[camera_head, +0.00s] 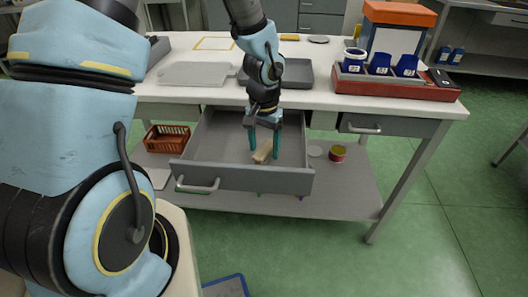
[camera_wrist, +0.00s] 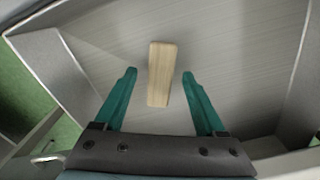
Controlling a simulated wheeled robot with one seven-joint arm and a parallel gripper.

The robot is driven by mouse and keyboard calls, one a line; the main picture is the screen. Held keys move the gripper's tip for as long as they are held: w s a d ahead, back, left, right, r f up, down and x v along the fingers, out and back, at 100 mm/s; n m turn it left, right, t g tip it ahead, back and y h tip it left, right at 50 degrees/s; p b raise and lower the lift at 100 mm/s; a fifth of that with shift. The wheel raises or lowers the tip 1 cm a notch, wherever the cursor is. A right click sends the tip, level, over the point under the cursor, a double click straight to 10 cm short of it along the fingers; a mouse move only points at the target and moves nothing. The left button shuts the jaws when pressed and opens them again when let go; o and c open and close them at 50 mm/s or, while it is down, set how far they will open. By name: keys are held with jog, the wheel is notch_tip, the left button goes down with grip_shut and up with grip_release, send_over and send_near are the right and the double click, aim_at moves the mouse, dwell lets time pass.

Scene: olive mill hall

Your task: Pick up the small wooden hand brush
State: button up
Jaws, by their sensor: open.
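The small wooden hand brush (camera_head: 262,153) lies in the open grey drawer (camera_head: 237,178) below the white worktop. In the wrist view its pale wooden body (camera_wrist: 161,74) lies on the drawer floor (camera_wrist: 232,50). Its bristles do not show. My gripper (camera_head: 264,155) reaches down into the drawer with its green fingers apart. In the wrist view the brush's near end is between the open fingers (camera_wrist: 160,75), with a gap on each side. The brush extends away from the gripper, past the fingertips.
On the worktop (camera_head: 338,96) stand a grey tray (camera_head: 298,74), a white board (camera_head: 194,75) and a red rack with blue cups (camera_head: 388,87). The lower shelf holds an orange basket (camera_head: 167,139) and a small tin (camera_head: 337,154). The drawer walls surround my gripper.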

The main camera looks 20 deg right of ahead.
jog(key=shift+f, duration=0.25)
dwell(0.3)
jog(key=shift+c, duration=0.3)
grip_shut()
dwell(0.3)
